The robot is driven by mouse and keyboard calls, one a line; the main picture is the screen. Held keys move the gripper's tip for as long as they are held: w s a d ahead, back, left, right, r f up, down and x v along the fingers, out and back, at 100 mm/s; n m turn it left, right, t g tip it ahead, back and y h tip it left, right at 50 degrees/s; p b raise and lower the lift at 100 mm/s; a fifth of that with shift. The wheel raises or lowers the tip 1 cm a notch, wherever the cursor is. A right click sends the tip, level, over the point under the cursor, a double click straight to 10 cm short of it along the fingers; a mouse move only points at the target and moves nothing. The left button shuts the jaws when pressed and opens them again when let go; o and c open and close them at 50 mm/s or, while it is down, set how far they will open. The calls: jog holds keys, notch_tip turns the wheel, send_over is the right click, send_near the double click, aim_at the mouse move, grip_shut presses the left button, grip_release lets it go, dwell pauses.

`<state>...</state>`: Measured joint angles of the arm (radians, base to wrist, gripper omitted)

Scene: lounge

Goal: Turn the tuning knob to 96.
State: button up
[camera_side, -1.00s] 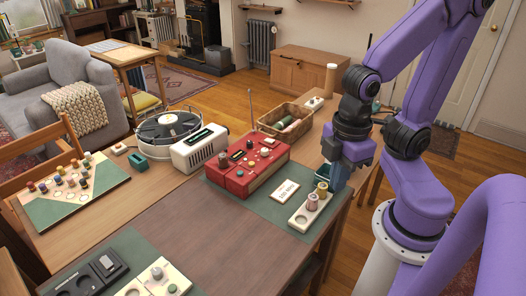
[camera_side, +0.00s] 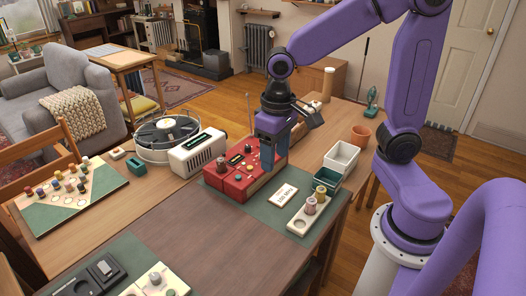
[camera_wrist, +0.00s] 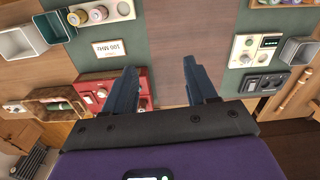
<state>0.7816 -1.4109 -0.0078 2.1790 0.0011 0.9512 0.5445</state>
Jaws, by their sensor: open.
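The red radio (camera_side: 222,184) stands on the green mat near the table's middle, with small knobs and buttons on its top. A pinkish-grey knob (camera_side: 221,161) stands at its left; I cannot tell which control is the tuning knob or read any dial. A white card (camera_side: 284,193) lies right of the radio; in the wrist view the card (camera_wrist: 109,49) seems to read "100 MHz". My gripper (camera_side: 268,162) points down over the radio's right part and hides some of it. In the wrist view my gripper (camera_wrist: 159,70) is open and empty, with the radio (camera_wrist: 140,82) partly behind one finger.
A cream tray with pegs (camera_side: 300,222), a teal bin (camera_side: 326,179), a white bin (camera_side: 341,157) and an orange pot (camera_side: 360,135) stand to the right. A white device (camera_side: 198,155) and a round turntable-like unit (camera_side: 165,138) stand left. The brown tabletop in front is clear.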

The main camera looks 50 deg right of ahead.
jog(key=w+d+f+m, duration=0.2)
jog(key=w+d+m, duration=0.8)
jog(key=d+m, duration=0.1)
jog(key=w+d+f+m, duration=0.2)
jog(key=w+d+m, duration=0.8)
jog(key=w+d, duration=0.15)
jog(key=f, duration=1.1)
jog(key=s+f, duration=0.1)
jog(key=f, duration=0.5)
jog(key=shift+d+f, duration=0.15)
jog(key=shift+f, duration=0.15)
jog(key=c, duration=1.1)
